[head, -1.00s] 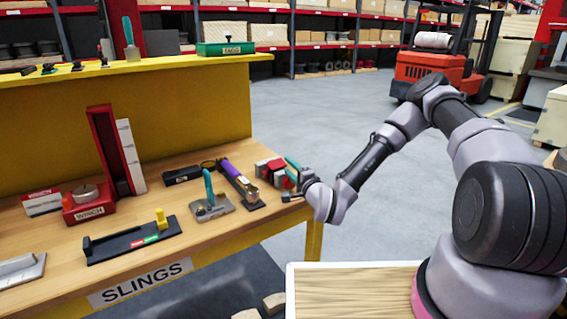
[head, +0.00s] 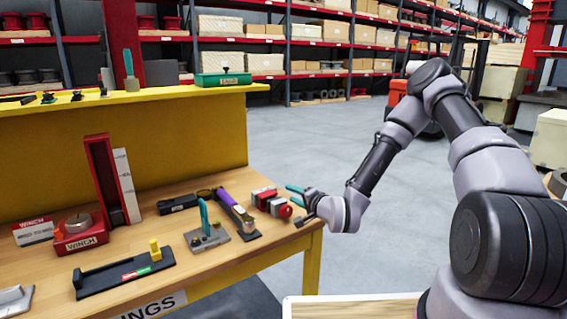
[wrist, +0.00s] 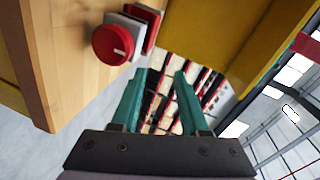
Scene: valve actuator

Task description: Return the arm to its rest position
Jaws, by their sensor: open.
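My gripper (head: 294,195) is at the right end of the wooden workbench (head: 275,238), beside the red and grey valve actuator (head: 270,201). Its teal fingers are apart with nothing between them. In the wrist view my gripper (wrist: 158,95) points past the bench edge toward distant shelves. The actuator's round red knob (wrist: 113,44) sits to the left of the fingers there, apart from them. My arm reaches in from the right side of the head view, bent at a raised elbow.
On the bench are a purple-handled tool (head: 232,205), a teal-levered clamp (head: 205,230), a black tray (head: 125,274) and a red winch (head: 80,235). A yellow panel (head: 170,140) stands behind. Open grey floor (head: 330,135) lies beyond the bench's right end.

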